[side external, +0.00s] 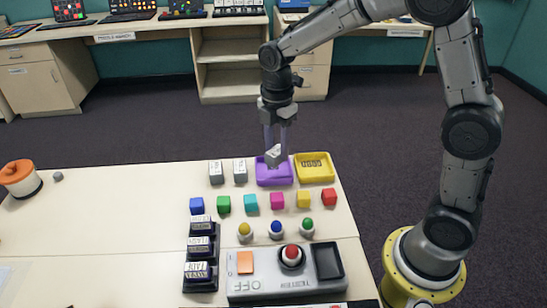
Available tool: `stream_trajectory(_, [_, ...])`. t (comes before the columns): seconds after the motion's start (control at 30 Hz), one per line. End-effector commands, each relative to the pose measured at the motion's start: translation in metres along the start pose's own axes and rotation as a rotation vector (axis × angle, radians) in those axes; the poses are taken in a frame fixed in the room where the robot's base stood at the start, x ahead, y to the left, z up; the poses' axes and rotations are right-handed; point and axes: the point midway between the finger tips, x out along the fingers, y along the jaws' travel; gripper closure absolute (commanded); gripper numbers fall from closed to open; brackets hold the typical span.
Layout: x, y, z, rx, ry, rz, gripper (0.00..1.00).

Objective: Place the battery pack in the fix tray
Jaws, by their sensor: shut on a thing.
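My gripper (275,147) points down at the back of the table and is shut on a small grey block (273,156). The block looks like the two grey blocks on its left, so I take it as the battery pack; its label is not readable. It is over the purple tray (262,180), and I cannot tell whether it touches the tray floor. A yellow tray (316,178) stands just right of the purple one, with dark markings or a dark piece inside. No readable label shows which tray is the fix tray.
Two grey blocks (216,174) stand left of the purple tray. In front are a row of coloured cubes (250,202), several coloured knobs (277,230), dark labelled holders (201,249) and a grey panel (262,288) with a red button. The table's left half is mostly clear.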

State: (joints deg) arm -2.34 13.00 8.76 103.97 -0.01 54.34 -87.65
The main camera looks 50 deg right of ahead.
Motion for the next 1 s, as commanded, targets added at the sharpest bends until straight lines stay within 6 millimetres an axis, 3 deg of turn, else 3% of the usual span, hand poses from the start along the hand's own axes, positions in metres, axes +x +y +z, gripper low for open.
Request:
stream_trajectory(0.17, [0.015, 0.011, -0.001, 0.000, 0.000, -0.002, 1.00])
stream_trajectory(0.37, [0.039, 0.010, 0.000, 0.000, 0.000, 0.001, 1.00])
stream_trajectory(0.8, [0.045, 0.010, 0.000, 0.000, 0.000, 0.001, 1.00])
stream_trajectory(0.83, [0.045, 0.010, 0.000, 0.000, 0.000, 0.001, 0.55])
stream_trajectory(1.0, [0.045, 0.009, 0.000, 0.000, 0.000, 0.001, 0.28])
